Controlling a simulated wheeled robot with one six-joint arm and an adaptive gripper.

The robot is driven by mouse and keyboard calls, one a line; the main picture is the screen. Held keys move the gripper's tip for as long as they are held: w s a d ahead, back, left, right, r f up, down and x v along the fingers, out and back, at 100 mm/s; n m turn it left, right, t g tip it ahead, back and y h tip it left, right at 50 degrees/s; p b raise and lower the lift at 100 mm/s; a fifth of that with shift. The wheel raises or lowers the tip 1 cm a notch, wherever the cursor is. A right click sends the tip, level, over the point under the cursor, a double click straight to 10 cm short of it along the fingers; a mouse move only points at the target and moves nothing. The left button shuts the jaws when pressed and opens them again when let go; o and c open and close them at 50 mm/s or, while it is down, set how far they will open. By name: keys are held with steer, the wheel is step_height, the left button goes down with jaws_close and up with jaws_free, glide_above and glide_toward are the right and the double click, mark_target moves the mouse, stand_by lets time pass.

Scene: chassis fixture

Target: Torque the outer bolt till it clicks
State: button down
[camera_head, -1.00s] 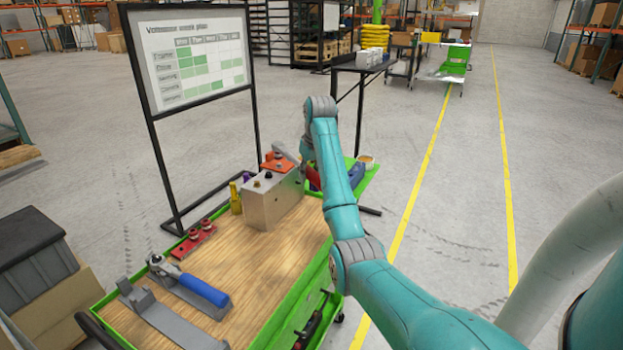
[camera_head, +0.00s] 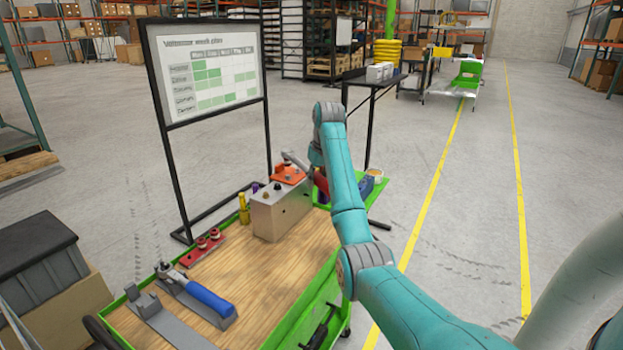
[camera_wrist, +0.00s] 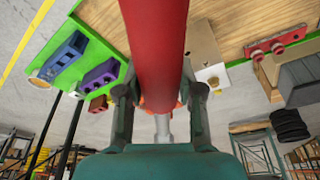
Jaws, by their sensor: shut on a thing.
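My gripper (camera_wrist: 160,97) is shut on the red handle (camera_wrist: 154,45) of a wrench, one finger on each side in the wrist view. In the head view my arm hides most of the gripper; a bit of the red handle (camera_head: 321,184) shows beside it. The wrench's grey end (camera_head: 293,159) lies over an orange piece (camera_head: 288,175) on top of the metal chassis block (camera_head: 280,218). A dark bolt head (camera_head: 278,187) shows on the block's near top. The outer bolt is not clearly seen, and I cannot tell whether the wrench sits on it.
The block stands at the far end of a wooden-topped green cart (camera_head: 250,268). A blue-handled tool (camera_head: 208,300) lies in a grey holder nearer me. A red rack (camera_head: 202,247) and a yellow cylinder (camera_head: 243,208) stand left of the block. A whiteboard (camera_head: 208,70) rises behind.

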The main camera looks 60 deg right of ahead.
steer(key=shift+r, duration=0.1)
steer(key=shift+w+d+r+m, duration=0.4)
steer(key=shift+w+r+m, duration=0.05)
steer(key=shift+w+r, duration=0.2)
steer(key=shift+w+d+r+m, duration=0.35)
steer(key=shift+w+r+m, duration=0.2)
steer(key=shift+r, duration=0.1)
steer(key=shift+w+d+r+m, duration=0.4)
steer(key=shift+w+r, duration=0.2)
steer(key=shift+r, duration=0.05)
steer(key=shift+f, duration=0.15)
step_height(320, 180, down, 6)
steer(key=shift+f, duration=1.15)
steer(key=shift+w+a+m+g+h, duration=0.3)
steer(key=shift+w+a, duration=0.1)
steer(key=shift+w+a, duration=0.15)
steer(key=shift+a, duration=0.05)
steer(key=shift+w+a+m, duration=0.6)
steer(key=shift+w, duration=0.05)
stand_by(1.1)
